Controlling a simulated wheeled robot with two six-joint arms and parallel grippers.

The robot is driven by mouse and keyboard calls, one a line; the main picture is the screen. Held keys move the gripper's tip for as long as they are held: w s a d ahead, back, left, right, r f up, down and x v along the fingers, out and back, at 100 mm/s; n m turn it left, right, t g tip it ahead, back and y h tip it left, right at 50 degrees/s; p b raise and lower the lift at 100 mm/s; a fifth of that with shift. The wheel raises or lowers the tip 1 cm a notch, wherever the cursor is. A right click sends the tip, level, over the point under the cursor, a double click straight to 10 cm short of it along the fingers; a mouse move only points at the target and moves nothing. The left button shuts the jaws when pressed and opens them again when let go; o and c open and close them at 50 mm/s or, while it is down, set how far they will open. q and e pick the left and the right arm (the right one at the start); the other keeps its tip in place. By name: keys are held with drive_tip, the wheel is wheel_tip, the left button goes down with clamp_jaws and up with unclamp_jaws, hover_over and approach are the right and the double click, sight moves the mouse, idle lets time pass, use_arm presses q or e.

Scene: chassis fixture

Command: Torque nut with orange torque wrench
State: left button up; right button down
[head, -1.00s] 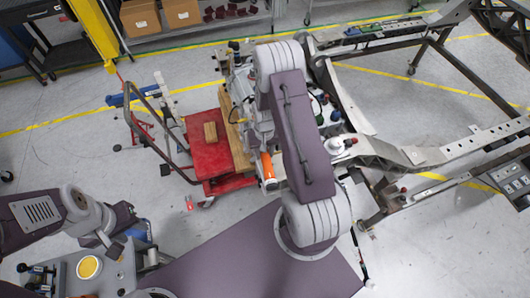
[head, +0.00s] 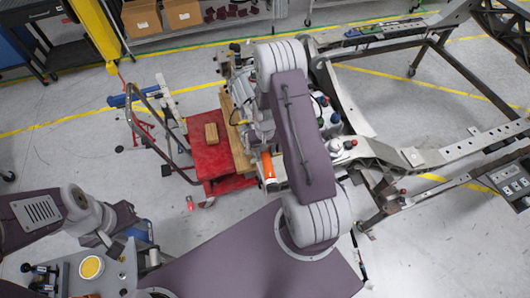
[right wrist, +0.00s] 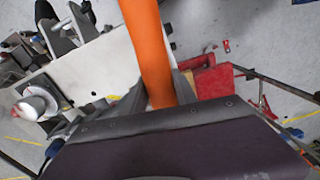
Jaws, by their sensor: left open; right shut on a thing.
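The orange torque wrench (head: 268,168) shows in the head view as a short orange length beside my right arm, at the chassis fixture. In the right wrist view its orange handle (right wrist: 146,45) runs down from the top edge between my fingers. My right gripper (right wrist: 160,92) is shut on this handle; in the head view my right arm hides it. The wrench's head and the nut cannot be made out in either view.
A red cart (head: 208,160) with a wooden block (head: 211,133) stands left of the fixture. The metal chassis frame (head: 350,100) fills the right side. A grey tool cart (head: 70,275) stands at lower left. Open floor lies between the carts.

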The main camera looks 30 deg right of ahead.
drive_tip(key=shift+r, duration=0.3)
